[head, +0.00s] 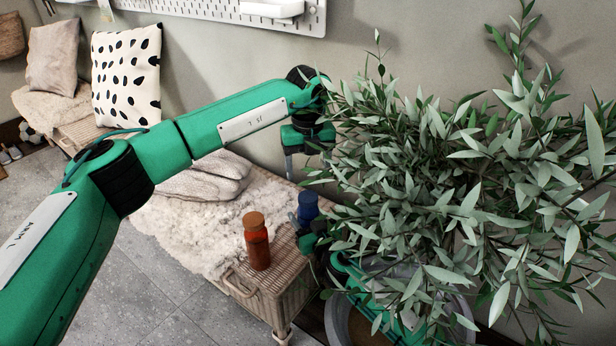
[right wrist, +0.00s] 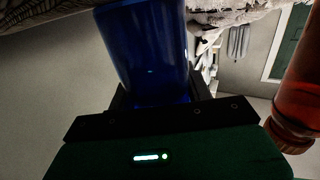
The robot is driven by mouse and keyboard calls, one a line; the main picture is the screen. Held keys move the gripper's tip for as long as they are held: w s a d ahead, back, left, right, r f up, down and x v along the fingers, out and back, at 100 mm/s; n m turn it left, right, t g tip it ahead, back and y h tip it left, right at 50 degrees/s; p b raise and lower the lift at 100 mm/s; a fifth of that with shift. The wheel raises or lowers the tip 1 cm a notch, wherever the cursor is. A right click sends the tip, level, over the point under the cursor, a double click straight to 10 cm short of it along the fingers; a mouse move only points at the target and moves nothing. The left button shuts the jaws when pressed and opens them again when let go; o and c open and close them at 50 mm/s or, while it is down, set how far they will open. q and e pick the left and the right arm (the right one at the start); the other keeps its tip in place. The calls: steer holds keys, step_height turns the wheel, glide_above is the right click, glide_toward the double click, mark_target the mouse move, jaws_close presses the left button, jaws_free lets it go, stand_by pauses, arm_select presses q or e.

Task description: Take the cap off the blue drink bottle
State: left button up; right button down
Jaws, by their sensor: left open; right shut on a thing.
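The blue drink bottle (head: 308,206) stands at the right end of the bench, partly hidden by leaves and my right gripper. In the head view its top looks blue, and I cannot make out a separate cap. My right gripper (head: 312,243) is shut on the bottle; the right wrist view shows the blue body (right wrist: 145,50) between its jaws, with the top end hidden. My left gripper (head: 308,162) is open and empty, pointing down above the bottle and apart from it. Leaves partly cover its right side.
An orange-brown bottle (head: 257,243) stands left of the blue one on the woven bench (head: 276,292). A large leafy plant (head: 450,190) crowds the right side and overlaps both grippers. A fluffy throw (head: 185,228) and knitted cushion (head: 210,178) lie on the bench.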

mark_target(308, 196)
arm_select(q)
steer(key=m, duration=0.9)
steer(key=shift+m, duration=0.3)
steer(key=m, duration=0.4)
steer(key=shift+m, duration=0.3)
steer(key=m, duration=1)
steer(key=shift+m, duration=0.4)
steer(key=m, duration=1)
steer(key=shift+m, duration=0.4)
steer(key=m, duration=0.5)
steer(key=shift+f+m, duration=0.4)
steer(key=shift+f, duration=3.6)
